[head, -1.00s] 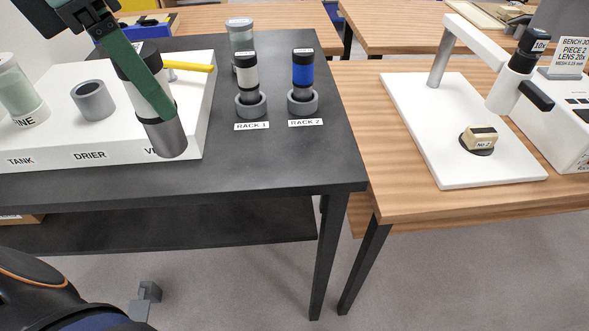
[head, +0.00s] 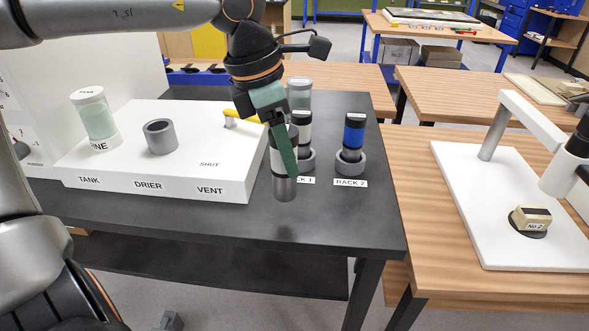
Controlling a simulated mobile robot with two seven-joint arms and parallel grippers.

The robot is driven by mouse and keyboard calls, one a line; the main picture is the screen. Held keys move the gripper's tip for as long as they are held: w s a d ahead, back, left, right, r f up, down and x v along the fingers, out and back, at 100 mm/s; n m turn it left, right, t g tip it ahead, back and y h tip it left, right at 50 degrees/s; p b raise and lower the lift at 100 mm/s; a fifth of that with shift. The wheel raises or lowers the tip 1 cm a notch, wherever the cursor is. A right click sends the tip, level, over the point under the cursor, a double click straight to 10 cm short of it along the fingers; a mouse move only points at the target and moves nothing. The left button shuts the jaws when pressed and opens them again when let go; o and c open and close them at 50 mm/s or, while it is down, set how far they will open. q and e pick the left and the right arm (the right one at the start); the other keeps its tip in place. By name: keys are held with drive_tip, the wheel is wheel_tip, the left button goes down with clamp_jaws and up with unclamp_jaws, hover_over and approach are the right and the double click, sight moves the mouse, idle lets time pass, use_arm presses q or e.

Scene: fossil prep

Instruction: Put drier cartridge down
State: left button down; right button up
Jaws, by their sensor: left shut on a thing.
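My left gripper (head: 284,168) comes down from the top with green fingers, shut on a cartridge (head: 285,188) with a grey lower end and a pale and dark upper part. The cartridge is nearly upright, to the right of the white drier box. It appears just in front of Rack 1; whether it touches the table is unclear. The Rack 1 holder (head: 308,161) holds a white cartridge (head: 304,128) with a black top, partly hidden by the gripper. The Rack 2 holder (head: 350,166) holds a blue cartridge (head: 354,136). My right gripper is not in view.
The white box (head: 215,188) bears an empty grey socket (head: 160,137) above DRIER, a clear tank (head: 95,115) and a yellow-handled valve (head: 243,117) by SHUT. A pale capped jar (head: 299,95) stands behind Rack 1. The black table's (head: 362,215) front strip is clear.

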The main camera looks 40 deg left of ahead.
use_arm(q)
drive_tip(key=shift+w+a+f, duration=0.1)
drive_tip(key=shift+w+f, duration=0.35)
drive_tip(key=shift+f, duration=0.6)
drive_tip(key=shift+w+f, duration=0.45)
drive_tip(key=shift+f, duration=0.55)
drive_tip(key=shift+w+a+f, duration=0.1)
drive_tip(key=shift+w+f, duration=0.35)
drive_tip(key=shift+f, duration=0.6)
drive_tip(key=shift+d, duration=0.1)
drive_tip(key=shift+f, duration=0.2)
drive_tip(key=shift+c, duration=1.3)
unclamp_jaws()
drive_tip(key=shift+r, duration=0.15)
drive_tip(key=shift+r, duration=0.2)
drive_tip(key=v, duration=1.1)
drive_tip(key=shift+s+r+p, duration=0.2)
drive_tip(key=shift+r+p, duration=0.1)
drive_tip(key=shift+r, duration=0.05)
